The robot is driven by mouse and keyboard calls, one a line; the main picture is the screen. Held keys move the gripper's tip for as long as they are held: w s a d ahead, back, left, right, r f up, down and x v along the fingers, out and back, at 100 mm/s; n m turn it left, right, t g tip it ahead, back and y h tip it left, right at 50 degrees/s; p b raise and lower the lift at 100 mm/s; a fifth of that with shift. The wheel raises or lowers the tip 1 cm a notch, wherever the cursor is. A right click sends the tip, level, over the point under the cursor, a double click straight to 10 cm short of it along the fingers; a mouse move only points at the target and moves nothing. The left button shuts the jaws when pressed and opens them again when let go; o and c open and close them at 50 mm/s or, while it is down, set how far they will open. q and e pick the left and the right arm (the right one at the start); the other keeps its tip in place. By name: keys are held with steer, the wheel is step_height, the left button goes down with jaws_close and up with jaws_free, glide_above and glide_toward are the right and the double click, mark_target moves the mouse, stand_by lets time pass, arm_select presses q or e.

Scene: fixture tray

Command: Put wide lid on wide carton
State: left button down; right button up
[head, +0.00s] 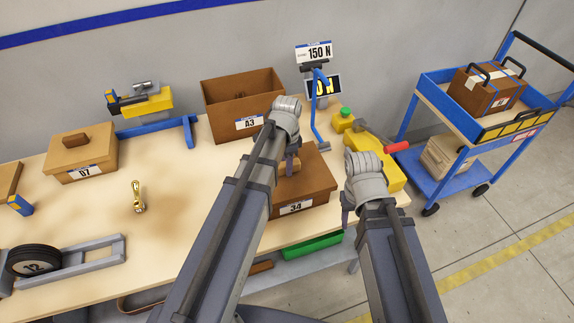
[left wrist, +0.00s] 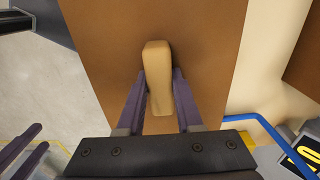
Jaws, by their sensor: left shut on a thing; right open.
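A brown lid (head: 318,172) with a tan handle (left wrist: 157,75) lies on the brown carton labelled 34 (head: 325,199) near the table's right end. My left gripper (head: 290,165) is shut on this handle, with one finger on each side in the left wrist view. The lid looks seated, though my arm hides part of it. An open brown carton labelled A3 (head: 223,122) stands behind, without a lid. My right gripper (head: 347,208) is open and empty, to the right of carton 34. The pictures do not settle which carton is the wide one.
A lidded carton labelled 07 (head: 77,174) stands at the left. A brass part (head: 138,198) lies mid-table. A blue scale post (head: 318,110) and a yellow device with a red handle (head: 385,168) stand near carton 34. A blue cart (head: 440,155) is at the right.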

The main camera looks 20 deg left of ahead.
arm_select(q)
steer(key=c, duration=0.6)
jaws_free()
step_height(320, 180, up, 12)
steer(key=p, duration=1.3)
steer(key=s+d+n, duration=0.2)
steer(key=s+d, duration=0.1)
steer(key=s, duration=0.1)
steer(key=s+d+n, duration=0.3)
steer(key=s+d, duration=0.1)
steer(key=s, duration=0.1)
steer(key=s+d+n+y, duration=0.1)
steer(key=s+d+n, duration=0.1)
steer(key=s, duration=0.3)
steer(key=shift+s+d+r+n, duration=0.2)
steer(key=shift+d+n, duration=0.1)
steer(key=shift+d, duration=0.45)
